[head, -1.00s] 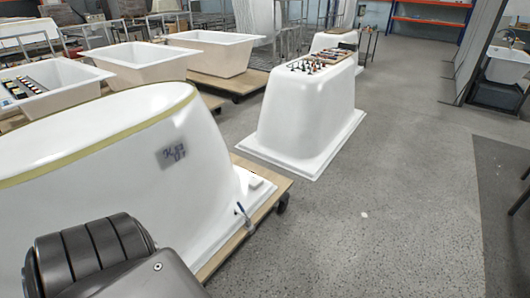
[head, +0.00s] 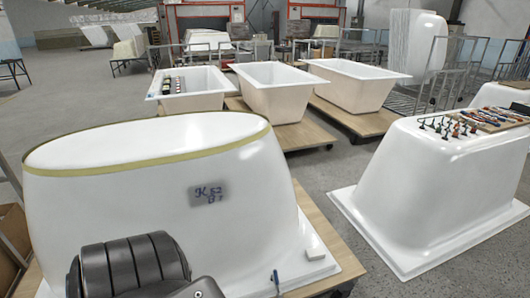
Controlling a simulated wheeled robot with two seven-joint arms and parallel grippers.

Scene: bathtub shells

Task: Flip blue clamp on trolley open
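A small blue clamp (head: 276,278) stands at the front edge of the wooden trolley (head: 314,206), at the base flange of the large white tub shell (head: 120,205). It is small, and I cannot tell whether it is open or shut. A dark grey rounded part of my own arm fills the lower left of the head view, in front of the tub shell. Neither of my grippers shows in this view.
Another white shell (head: 440,180) with several tools on top (head: 450,126) stands at the right. Several tubs on trolleys (head: 285,88) stand behind. Grey floor (head: 325,172) lies between.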

